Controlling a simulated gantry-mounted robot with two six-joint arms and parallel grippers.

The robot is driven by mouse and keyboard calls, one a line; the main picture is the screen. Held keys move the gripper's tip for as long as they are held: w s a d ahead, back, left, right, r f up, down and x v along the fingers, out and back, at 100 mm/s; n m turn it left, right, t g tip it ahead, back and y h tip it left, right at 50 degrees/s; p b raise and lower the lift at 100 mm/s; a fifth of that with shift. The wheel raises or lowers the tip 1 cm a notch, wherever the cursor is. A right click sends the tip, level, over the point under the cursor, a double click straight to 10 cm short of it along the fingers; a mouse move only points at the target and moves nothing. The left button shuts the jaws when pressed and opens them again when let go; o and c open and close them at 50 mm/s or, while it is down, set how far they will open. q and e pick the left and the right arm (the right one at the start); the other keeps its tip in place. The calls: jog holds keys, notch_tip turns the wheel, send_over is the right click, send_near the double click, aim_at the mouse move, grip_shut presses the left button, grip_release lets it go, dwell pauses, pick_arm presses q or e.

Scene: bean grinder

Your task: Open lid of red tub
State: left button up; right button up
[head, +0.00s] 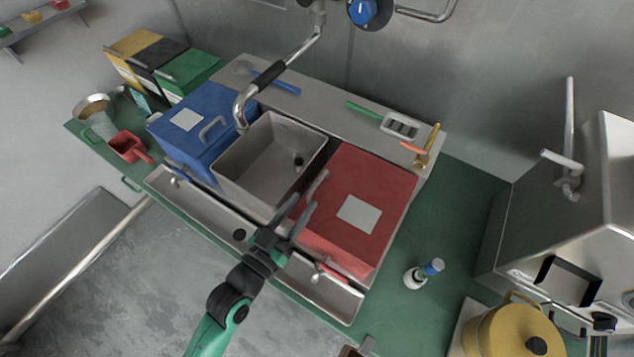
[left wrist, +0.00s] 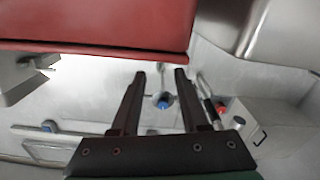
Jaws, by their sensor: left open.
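The red tub (head: 345,225) stands on the right part of the grey sink unit, its flat red lid closed, with a pale label (head: 359,214) on top. Whether the fingers touch the tub is unclear. My right gripper is not in view.
A sink basin (head: 262,165) with a faucet (head: 272,78) lies left of the tub, and a blue tub (head: 195,125) beyond it. A small bottle (head: 424,273) stands at right on the green counter (head: 440,215). A yellow pot (head: 512,330) is at lower right.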

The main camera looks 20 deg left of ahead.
aim_at(317, 182)
pick_arm(q)
jog(key=w, duration=0.5)
jog(key=w+d, duration=0.1)
jog(key=w, duration=0.1)
jog(key=shift+w+b, duration=0.15)
jog(key=shift+b, duration=0.25)
grip_shut()
dwell(0.8)
